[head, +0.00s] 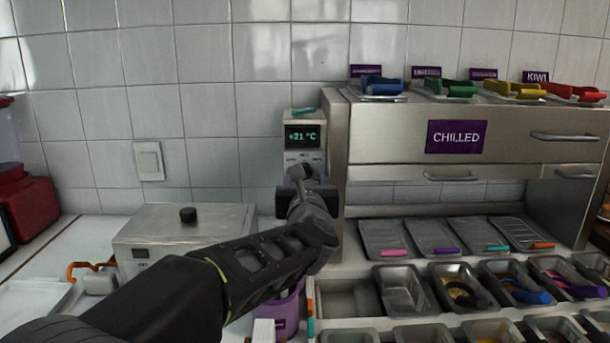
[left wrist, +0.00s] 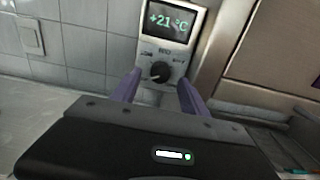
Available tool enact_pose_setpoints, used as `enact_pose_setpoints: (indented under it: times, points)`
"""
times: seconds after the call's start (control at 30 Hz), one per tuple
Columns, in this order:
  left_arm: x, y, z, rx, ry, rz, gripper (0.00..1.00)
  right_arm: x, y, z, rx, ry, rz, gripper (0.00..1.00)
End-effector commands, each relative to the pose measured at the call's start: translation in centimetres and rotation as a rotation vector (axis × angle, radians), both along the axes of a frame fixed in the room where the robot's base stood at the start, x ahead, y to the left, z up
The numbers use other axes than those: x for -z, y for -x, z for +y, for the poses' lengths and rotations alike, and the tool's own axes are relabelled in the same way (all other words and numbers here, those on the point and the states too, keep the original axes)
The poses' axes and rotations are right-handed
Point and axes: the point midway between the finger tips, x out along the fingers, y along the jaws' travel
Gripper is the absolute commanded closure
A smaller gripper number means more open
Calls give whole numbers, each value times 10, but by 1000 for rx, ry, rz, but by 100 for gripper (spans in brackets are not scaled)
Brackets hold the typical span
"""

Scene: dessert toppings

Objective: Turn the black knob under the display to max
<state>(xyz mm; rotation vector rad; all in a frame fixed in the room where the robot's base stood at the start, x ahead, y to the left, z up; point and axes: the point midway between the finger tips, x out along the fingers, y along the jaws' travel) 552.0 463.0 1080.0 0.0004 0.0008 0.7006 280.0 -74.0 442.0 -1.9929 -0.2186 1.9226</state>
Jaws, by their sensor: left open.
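The display (head: 304,136) reads +21 °C on a grey upright unit and also shows in the left wrist view (left wrist: 171,22). The black knob (left wrist: 160,72) sits below the display, with small markings around it. Its pointer looks tilted to one side. In the head view the knob (head: 307,170) is partly hidden by my left gripper (head: 303,176). In the left wrist view my left gripper (left wrist: 158,88) is open, with its purple fingers on either side of the knob's lower area. I cannot tell whether they touch it. My right gripper is not in view.
A steel cabinet marked CHILLED (head: 456,137) stands close to the right of the unit. A steel box (head: 185,230) with a black lid knob is at left. Several topping trays (head: 404,290) fill the counter at right. A purple container (head: 285,312) is below my arm.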

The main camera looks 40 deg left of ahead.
Motion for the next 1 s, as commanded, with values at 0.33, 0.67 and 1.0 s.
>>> enact_pose_setpoints:
  times: [0.33,0.67,1.0]
  points:
    - [0,-20,16,1,1,-1,48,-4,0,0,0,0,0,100]
    - [0,-20,16,1,0,0,60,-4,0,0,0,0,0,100]
    - [0,-19,16,1,0,0,88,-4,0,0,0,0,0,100]
